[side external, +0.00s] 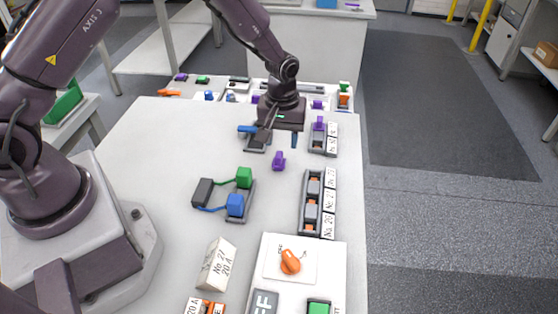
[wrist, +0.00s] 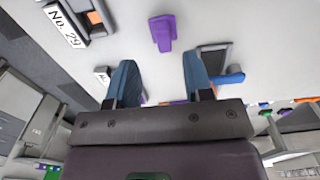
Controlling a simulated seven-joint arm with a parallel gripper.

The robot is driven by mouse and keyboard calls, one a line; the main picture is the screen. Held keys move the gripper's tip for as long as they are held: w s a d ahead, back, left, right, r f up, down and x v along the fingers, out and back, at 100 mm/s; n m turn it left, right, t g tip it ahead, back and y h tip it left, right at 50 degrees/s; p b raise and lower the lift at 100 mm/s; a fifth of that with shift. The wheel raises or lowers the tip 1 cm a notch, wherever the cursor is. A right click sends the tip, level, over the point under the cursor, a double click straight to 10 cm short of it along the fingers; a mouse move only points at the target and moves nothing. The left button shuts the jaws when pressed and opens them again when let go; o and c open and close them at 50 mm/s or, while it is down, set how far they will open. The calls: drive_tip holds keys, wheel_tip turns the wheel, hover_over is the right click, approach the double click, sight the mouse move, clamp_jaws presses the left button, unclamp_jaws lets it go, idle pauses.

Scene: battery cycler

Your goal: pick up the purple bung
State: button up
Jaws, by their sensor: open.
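A small purple bung (side external: 278,160) stands alone on the white table in the side external view, nearer the camera than my gripper. It also shows in the wrist view (wrist: 162,32), above the gap between my fingertips and apart from them. My gripper (side external: 283,134) is open and empty, pointing down above the table. Its two blue-grey fingers also show in the wrist view (wrist: 158,75). Another purple piece (side external: 318,123) sits on a grey labelled holder to the right of my gripper.
A grey holder with a blue piece (side external: 256,140) is close to the left of my gripper. A tray with green and blue blocks (side external: 249,207) and a labelled rack (side external: 305,218) stand nearer the camera. The table around the lone bung is clear.

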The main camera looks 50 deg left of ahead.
sight(279, 154)
drive_tip(key=f, duration=0.5)
drive_tip(key=shift+s+f, duration=0.1)
drive_tip(key=shift+s, duration=0.25)
drive_tip(key=shift+c, duration=0.2)
drive_tip(key=c, duration=0.6)
